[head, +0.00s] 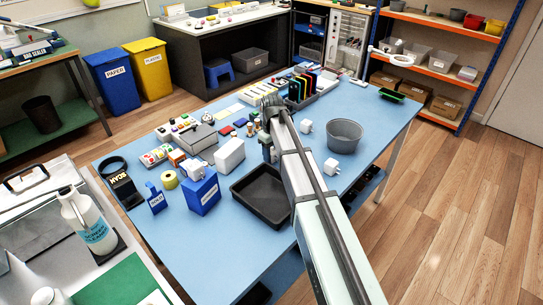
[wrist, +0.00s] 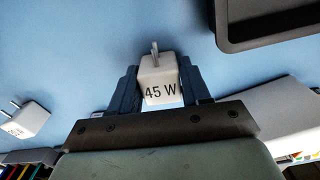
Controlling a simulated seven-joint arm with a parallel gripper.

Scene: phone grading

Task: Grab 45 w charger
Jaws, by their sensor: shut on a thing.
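The 45 W charger (wrist: 160,84) is a small white block with "45 W" printed on its face and metal prongs at its top in the wrist view. My gripper (wrist: 159,72) has its dark fingers on both sides of it and is shut on it. In the head view my gripper (head: 267,148) is over the middle of the blue table, between the white box and the chargers on the right. The charger in it is hidden or too small to make out there. I cannot tell whether it touches the table.
A black tray (head: 250,205) lies just in front of my gripper, a white box (head: 230,155) to its left. Other white chargers (head: 306,127) (head: 332,167) stand to the right near a grey bin (head: 345,140). A blue box (head: 203,195) stands at the left.

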